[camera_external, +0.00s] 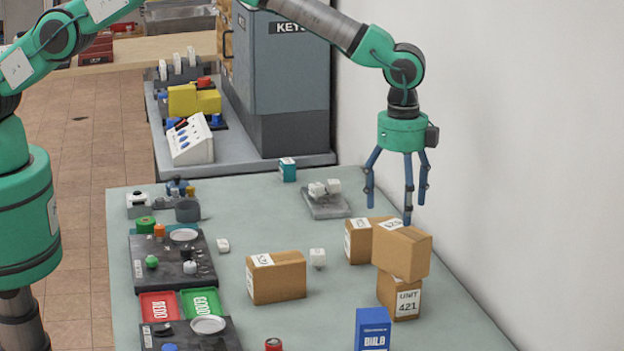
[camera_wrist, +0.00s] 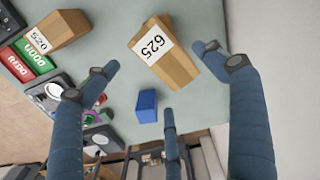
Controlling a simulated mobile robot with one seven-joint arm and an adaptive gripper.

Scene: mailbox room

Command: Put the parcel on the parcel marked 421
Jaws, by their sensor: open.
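The parcel marked 421 (camera_external: 404,302) stands upright on the table, its UNIT 421 label facing the external camera. Another brown parcel (camera_external: 402,252) rests on top of it, turned at an angle and overhanging its edges. In the wrist view a parcel labelled 625 (camera_wrist: 168,60) lies below my fingers and appears to be this upper one.
A brown parcel (camera_external: 358,243) stands just behind the stack. Another (camera_external: 277,280), labelled 520 in the wrist view (camera_wrist: 58,30), stands to the left. A blue box (camera_external: 373,329) stands in front. Black trays (camera_external: 175,262) line the left edge. The wall is close on the right.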

